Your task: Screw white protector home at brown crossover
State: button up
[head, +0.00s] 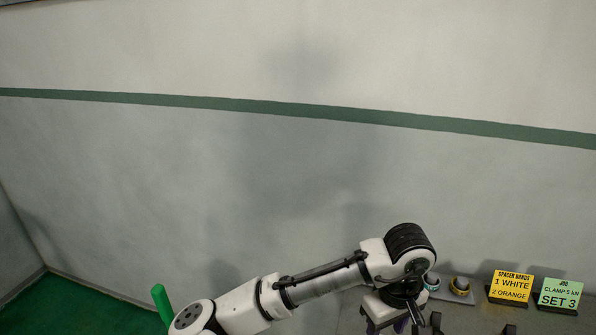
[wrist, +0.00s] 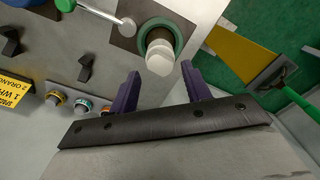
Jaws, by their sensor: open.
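In the wrist view a white, round-ended piece (wrist: 160,58), which looks like the white protector, stands at a green ring (wrist: 176,33) on a dark brown square plate (wrist: 128,38). I cannot tell how far it is seated, and I cannot make out the brown crossover for certain. My gripper (wrist: 164,80) is open, with its two purple fingers apart and nothing held between them. The white piece lies just beyond the fingertips, roughly between them. In the head view my gripper (head: 387,327) is at the bottom edge, mostly hidden by my arm and cut off.
Ringed round fittings (wrist: 82,105) sit on the bench at left. A silver lever with a green knob (wrist: 84,59) and black knobs (wrist: 11,42) are nearby. A yellow sign (head: 511,287) and a green sign (head: 559,295) stand by the wall. A green bar (head: 160,304) rises at lower left.

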jog(key=shift+f+b, duration=0.55)
jog(key=shift+f, duration=0.6)
jog(key=shift+r+p, duration=0.1)
jog(key=shift+p, duration=0.35)
jog(key=c, duration=1)
jog(key=m, duration=0.5)
jog(key=shift+m, duration=0.4)
jog(key=m, duration=0.6)
jog(key=shift+m, duration=1.4)
